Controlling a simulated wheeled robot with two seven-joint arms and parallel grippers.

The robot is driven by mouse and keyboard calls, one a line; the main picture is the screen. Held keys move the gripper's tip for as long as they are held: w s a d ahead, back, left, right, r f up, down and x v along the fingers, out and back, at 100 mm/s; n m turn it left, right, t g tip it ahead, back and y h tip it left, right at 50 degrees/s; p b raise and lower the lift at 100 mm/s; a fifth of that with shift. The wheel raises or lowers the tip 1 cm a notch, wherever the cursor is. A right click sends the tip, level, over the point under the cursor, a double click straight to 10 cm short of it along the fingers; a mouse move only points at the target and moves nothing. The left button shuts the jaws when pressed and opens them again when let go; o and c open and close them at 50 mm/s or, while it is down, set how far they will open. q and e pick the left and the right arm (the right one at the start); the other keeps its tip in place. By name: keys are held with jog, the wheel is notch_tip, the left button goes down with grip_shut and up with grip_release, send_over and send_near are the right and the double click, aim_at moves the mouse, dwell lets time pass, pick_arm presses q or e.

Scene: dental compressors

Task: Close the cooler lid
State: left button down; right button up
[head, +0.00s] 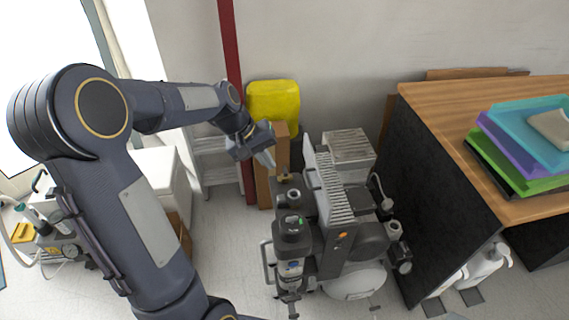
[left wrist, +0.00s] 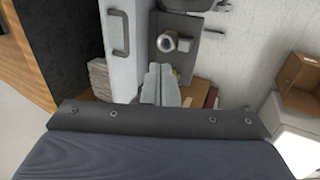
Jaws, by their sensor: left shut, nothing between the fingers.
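A dark grey and light compressor unit (head: 366,240) stands on the floor at the centre of the head view. An upright, ribbed pale panel (head: 334,188) on it looks like the cooler lid, standing open. In the left wrist view a pale panel with a handle (left wrist: 118,35), apparently the same part, stands left of my fingers. My left gripper (head: 268,158) is at the upper left of the unit, shut and empty. Its fingertips (left wrist: 160,84) are beside the panel; I cannot tell whether they touch. My right gripper is not in view.
A wooden-topped desk (head: 440,110) with coloured trays (head: 520,135) stands right. A yellow container (head: 273,103) and cardboard box (head: 265,185) stand behind my gripper. A dark red pole (head: 235,90) rises there. A white box (head: 165,175) is left, partly behind my arm.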

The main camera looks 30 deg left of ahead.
pick_arm(q)
jog(key=w+d+f+p, duration=0.1)
jog(key=w+d+f, duration=0.3)
jog(key=d+f, duration=0.2)
jog(key=shift+w+f, duration=0.2)
jog(key=shift+f, duration=0.15)
